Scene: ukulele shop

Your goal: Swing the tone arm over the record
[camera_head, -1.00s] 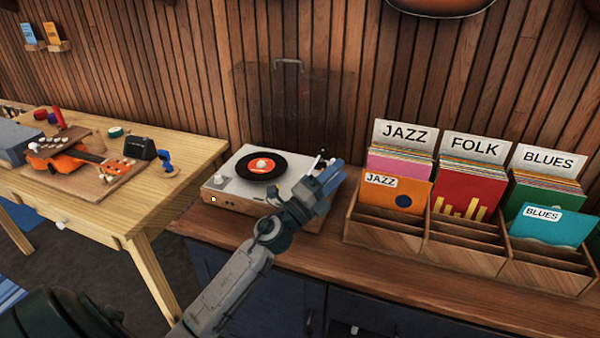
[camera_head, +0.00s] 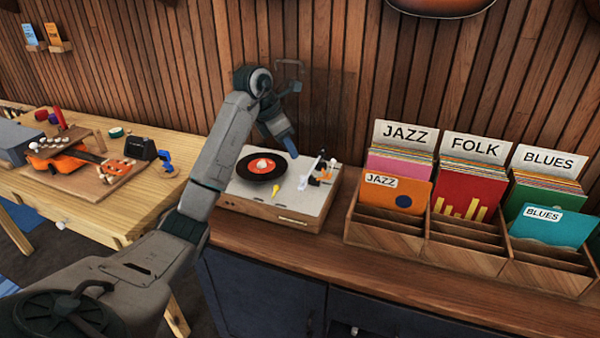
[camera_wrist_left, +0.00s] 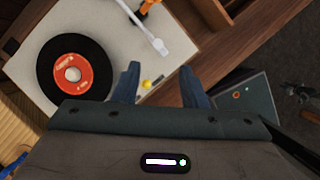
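The turntable (camera_head: 306,201) stands on the wooden counter with a black record (camera_head: 258,173), orange-labelled, on its platter. The white-headed tone arm (camera_head: 303,183) lies to the right of the record, not over it. In the left wrist view, the record (camera_wrist_left: 47,78) is at left and the tone arm's white head (camera_wrist_left: 161,46) is at upper middle. My left gripper (camera_head: 291,147) hangs above the deck at its back, with its fingers pointing down. In the left wrist view, its two fingers (camera_wrist_left: 160,85) are apart with nothing between them at their tips. My right gripper is not in view.
A yellow knob (camera_head: 276,190) sits on the deck's front. A raised clear lid (camera_head: 335,105) stands behind the deck. A wooden record crate (camera_head: 382,236) is close on the right. A workbench (camera_head: 150,200) with an orange ukulele (camera_head: 68,161) is on the left.

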